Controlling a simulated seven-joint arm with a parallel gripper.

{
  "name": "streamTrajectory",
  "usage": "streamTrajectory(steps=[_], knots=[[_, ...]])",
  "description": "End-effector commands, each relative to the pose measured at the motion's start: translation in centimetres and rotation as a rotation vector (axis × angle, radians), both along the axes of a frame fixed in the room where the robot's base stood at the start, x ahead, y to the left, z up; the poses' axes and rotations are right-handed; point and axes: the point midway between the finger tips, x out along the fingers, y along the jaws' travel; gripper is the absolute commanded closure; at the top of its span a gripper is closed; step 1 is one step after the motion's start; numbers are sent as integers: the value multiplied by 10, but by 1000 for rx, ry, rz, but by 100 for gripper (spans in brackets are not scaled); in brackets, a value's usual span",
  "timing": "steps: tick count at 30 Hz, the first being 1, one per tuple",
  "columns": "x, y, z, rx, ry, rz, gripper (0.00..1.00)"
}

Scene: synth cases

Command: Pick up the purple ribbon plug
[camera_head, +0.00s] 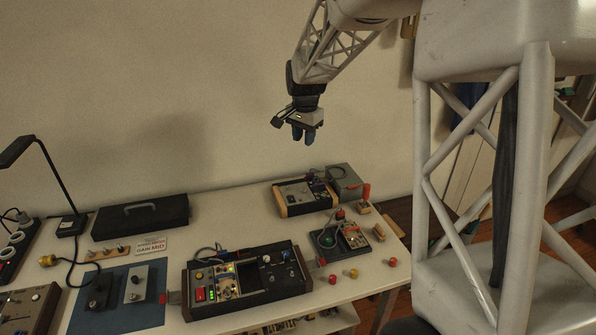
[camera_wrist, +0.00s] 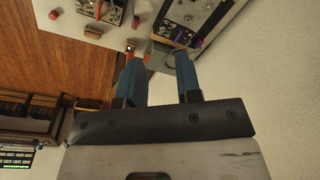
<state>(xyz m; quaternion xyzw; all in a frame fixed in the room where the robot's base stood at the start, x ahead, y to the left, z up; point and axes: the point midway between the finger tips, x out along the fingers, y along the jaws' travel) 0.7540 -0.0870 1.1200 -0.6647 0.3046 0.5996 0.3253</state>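The same box seems to show at the top of the wrist view (camera_wrist: 188,20).
A larger console (camera_head: 245,278) with lit buttons stands mid-table. A grey box (camera_head: 344,180), a tray of small devices (camera_head: 345,240) and several coloured knobs are at the right. A black case (camera_head: 140,217), a blue mat (camera_head: 118,315) and a lamp (camera_head: 55,180) are at the left.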

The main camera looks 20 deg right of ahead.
Motion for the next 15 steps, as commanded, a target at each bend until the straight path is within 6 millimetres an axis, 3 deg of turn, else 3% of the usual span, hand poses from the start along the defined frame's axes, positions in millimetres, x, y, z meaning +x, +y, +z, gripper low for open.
streamTrajectory(steps=[15], knots=[[115, -41, -78, 24, 37, -255, 68]])
